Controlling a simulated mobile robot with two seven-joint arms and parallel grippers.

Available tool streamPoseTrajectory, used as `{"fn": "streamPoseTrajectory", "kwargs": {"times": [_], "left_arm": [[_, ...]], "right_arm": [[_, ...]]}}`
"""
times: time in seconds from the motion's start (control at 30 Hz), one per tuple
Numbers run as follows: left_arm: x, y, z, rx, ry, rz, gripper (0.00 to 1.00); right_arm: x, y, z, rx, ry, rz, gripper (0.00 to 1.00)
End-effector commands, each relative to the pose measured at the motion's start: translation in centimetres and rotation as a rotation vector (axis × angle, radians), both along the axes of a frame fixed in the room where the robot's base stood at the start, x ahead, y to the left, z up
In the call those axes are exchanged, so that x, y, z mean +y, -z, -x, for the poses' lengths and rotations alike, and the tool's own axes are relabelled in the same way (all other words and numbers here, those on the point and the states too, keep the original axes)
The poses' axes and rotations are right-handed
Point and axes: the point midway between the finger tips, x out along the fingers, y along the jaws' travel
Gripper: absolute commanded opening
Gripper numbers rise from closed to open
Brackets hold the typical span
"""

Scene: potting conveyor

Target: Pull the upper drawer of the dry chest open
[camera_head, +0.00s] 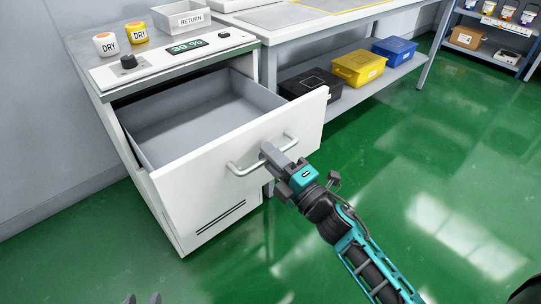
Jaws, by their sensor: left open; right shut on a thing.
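The dry chest (91,80) is a white and grey cabinet at the left with a control panel on top. Its upper drawer (190,160) stands well out from the body, and its grey inside (205,120) looks empty. A bar handle (240,169) runs across the white drawer front. My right gripper (268,150) comes from the lower right and is shut on this handle, near its middle. My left gripper (143,298) shows only as two fingertips at the bottom edge, apart and empty, well below the drawer; the rest of it is out of frame.
On the chest are a white and a yellow DRY pot (136,33) and a RETURN tray (181,17). A bench (290,30) adjoins it, with black, yellow (359,67) and blue boxes on its lower shelf. The green floor (440,150) at the right is clear.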

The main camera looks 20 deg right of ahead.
Motion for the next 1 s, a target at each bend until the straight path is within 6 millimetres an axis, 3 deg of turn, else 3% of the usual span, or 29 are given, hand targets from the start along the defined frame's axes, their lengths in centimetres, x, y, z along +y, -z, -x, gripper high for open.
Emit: {"fn": "streamPoseTrajectory", "kwargs": {"times": [0.17,0.53,1.0], "left_arm": [[0.0,-0.1,0.0,0.000,0.000,0.000,0.43],[0.0,-0.2,0.0,0.000,0.001,0.001,0.43],[0.0,-0.5,0.0,-0.004,-0.001,0.000,0.43]], "right_arm": [[0.0,0.0,0.0,0.000,-0.001,0.000,0.35],[-0.3,0.2,0.7,0.001,0.000,-0.001,0.35],[-3.3,2.0,9.2,0.005,0.002,-0.001,0.35]]}}
